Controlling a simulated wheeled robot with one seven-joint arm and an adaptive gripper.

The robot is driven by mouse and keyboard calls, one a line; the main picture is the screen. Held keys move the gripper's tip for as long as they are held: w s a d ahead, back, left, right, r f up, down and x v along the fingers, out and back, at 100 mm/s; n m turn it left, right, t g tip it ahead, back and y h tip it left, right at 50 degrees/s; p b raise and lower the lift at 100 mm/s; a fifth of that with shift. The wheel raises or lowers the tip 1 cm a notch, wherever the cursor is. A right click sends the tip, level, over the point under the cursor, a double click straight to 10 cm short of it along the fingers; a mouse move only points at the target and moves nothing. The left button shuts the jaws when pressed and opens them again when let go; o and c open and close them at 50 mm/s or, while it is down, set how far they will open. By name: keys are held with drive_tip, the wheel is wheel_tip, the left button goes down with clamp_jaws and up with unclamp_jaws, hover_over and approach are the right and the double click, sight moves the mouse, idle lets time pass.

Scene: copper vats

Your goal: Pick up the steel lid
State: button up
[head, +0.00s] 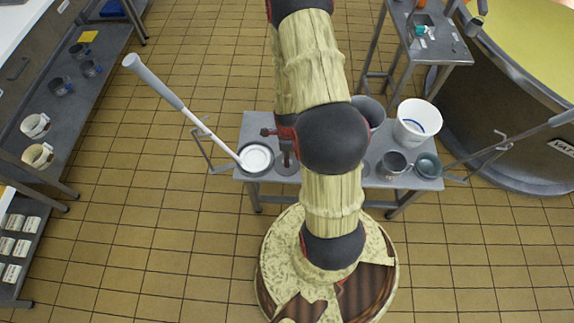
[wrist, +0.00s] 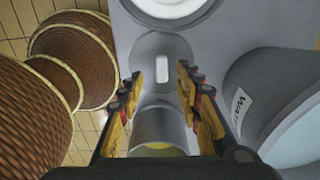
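The steel lid (wrist: 150,48) is a round grey disc with a pale, upright-looking bar handle (wrist: 162,74), in the middle of the wrist view. In the head view the lid (head: 287,169) shows as a grey disc on the small steel table, partly hidden by my gripper (head: 285,146). In the wrist view my gripper (wrist: 161,84) is open, with one finger on each side of the handle and visible gaps between. Nothing is held. I cannot tell how far above the lid the fingertips are.
In the wrist view a grey cylinder (wrist: 158,122) stands close below the lid, and a labelled grey pot (wrist: 255,85) stands right.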

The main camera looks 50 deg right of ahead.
wheel_tip(320, 180, down, 4)
drive_tip(key=shift+w+r+b, duration=0.1)
drive_tip(key=shift+w+b, duration=0.05)
drive_tip(key=shift+b, duration=0.5)
drive_tip(key=shift+c, duration=1.4)
clamp_jaws()
